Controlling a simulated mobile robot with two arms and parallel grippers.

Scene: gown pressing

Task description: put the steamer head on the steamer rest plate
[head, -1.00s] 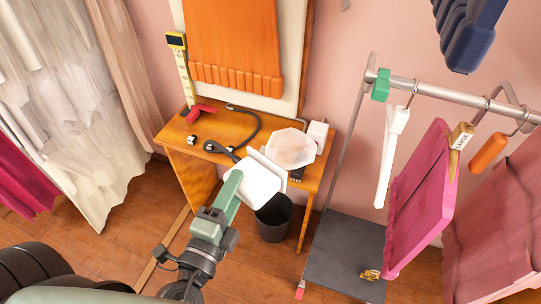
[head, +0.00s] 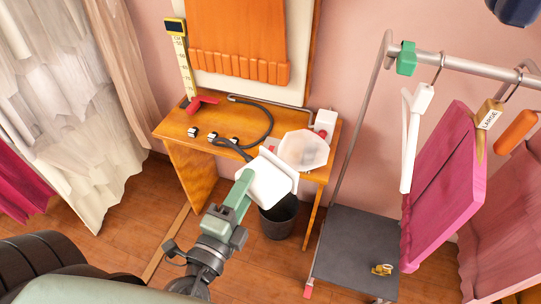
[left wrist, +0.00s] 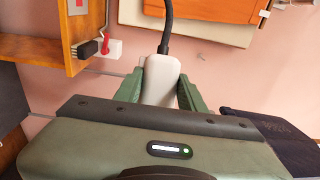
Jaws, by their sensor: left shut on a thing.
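My left gripper (head: 243,186) is shut on the white steamer head (head: 268,183), held near the front edge of the wooden table (head: 174,124). In the left wrist view, the green fingers (left wrist: 160,92) grip both sides of the steamer head (left wrist: 161,76), with its dark hose leading up. In the head view the dark hose (head: 268,121) loops over the table. My right gripper is not in view.
A translucent white octagonal piece (head: 303,150) and a white box (head: 326,119) are on the table's right. A red tool (head: 200,103) lies at the left. A dark bin (head: 279,217) stands below. The garment rack (head: 460,64) with hanging clothes is to the right.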

